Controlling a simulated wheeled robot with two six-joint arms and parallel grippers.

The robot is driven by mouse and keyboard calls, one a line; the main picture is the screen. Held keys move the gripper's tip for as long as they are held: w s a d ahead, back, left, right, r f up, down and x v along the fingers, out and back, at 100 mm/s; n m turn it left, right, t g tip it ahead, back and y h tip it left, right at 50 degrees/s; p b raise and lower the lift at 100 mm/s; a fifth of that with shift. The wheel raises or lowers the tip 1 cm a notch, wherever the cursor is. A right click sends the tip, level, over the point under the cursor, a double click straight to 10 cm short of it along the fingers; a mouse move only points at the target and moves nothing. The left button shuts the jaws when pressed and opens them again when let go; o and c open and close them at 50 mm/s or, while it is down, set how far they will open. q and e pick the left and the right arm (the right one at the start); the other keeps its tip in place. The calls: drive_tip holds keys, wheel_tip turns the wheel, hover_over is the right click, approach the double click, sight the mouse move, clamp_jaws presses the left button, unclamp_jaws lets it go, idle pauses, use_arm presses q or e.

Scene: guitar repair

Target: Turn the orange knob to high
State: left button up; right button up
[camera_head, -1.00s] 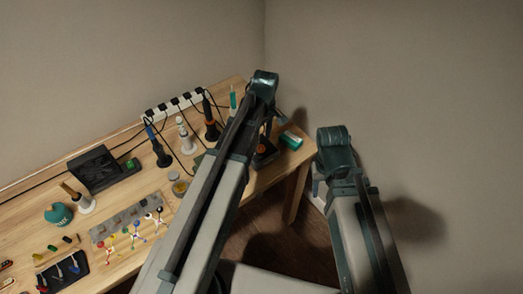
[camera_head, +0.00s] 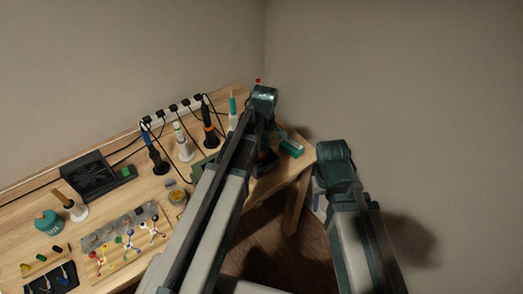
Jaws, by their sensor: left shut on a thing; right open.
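The orange knob belongs to a small dark box (camera_head: 266,165) near the right end of the workbench. The knob is almost wholly hidden behind my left gripper (camera_head: 266,146), which reaches down over the box from above. My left gripper is shut on the knob, though its fingertips are hard to make out. The knob's setting cannot be read. My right gripper (camera_head: 319,203) is open and empty, off the right end of the bench and above the floor.
A teal block (camera_head: 291,147) lies just right of the box. A black fan unit (camera_head: 95,178) is further left. The wooden workbench (camera_head: 150,192) ends at the right.

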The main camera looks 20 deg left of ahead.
use_arm(q)
clamp_jaws()
drive_tip(key=m, duration=1.1)
drive_tip(key=shift+s+t, duration=0.1)
drive_tip(key=shift+t, duration=0.3)
drive_tip(key=m, duration=1)
drive_tip(key=shift+m, duration=0.3)
drive_tip(key=shift+m+t, duration=0.3)
drive_tip(key=o, duration=1)
unclamp_jaws()
drive_tip(key=shift+o, duration=0.2)
